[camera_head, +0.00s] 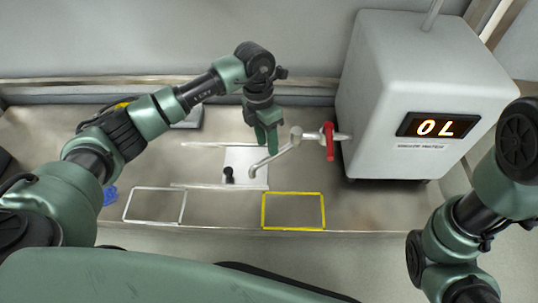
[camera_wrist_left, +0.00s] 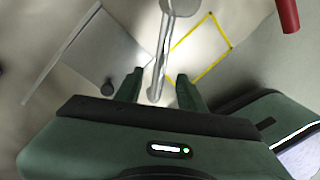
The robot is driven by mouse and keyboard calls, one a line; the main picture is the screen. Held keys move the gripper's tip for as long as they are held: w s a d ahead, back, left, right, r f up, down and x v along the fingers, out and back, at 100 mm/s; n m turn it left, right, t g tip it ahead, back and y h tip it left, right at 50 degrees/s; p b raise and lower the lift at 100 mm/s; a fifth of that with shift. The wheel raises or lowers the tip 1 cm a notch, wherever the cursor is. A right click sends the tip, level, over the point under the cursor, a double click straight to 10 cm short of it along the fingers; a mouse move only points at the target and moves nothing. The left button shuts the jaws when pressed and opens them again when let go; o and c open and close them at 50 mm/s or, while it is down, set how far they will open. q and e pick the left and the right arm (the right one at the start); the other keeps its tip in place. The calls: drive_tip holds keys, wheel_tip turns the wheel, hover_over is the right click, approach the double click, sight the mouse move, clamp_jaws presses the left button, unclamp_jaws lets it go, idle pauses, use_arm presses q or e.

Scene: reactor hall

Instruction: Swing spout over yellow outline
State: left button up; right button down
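The metal spout (camera_head: 274,160) reaches left and toward me from the white machine. Its tip is over the white plate, behind and left of the yellow outline (camera_head: 293,193). The outline is empty, on the metal bench. My left gripper (camera_head: 267,137) points down beside the spout, left of its pivot. In the left wrist view the spout (camera_wrist_left: 159,70) runs between the fingertips of my left gripper (camera_wrist_left: 158,85), with gaps on both sides. The yellow outline (camera_wrist_left: 188,34) lies to the right of the spout there. My right gripper is out of view; only my right arm shows.
The white machine (camera_head: 385,90) with a lit display stands at the back right. A red handle (camera_head: 329,141) sits by the spout's pivot. The white plate (camera_head: 257,160) has a black knob (camera_head: 228,175). A white outline (camera_head: 155,221) and a blue item (camera_head: 110,196) are at left.

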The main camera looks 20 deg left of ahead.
use_arm(q)
drive_tip(key=f, duration=0.1)
drive_tip(key=f+b, duration=0.1)
drive_tip(key=f, duration=0.2)
drive_tip(key=shift+s+d+b, duration=0.2)
drive_tip(key=shift+d+b, duration=0.15)
drive_tip(key=shift+b, duration=0.05)
clamp_jaws()
idle(1.0)
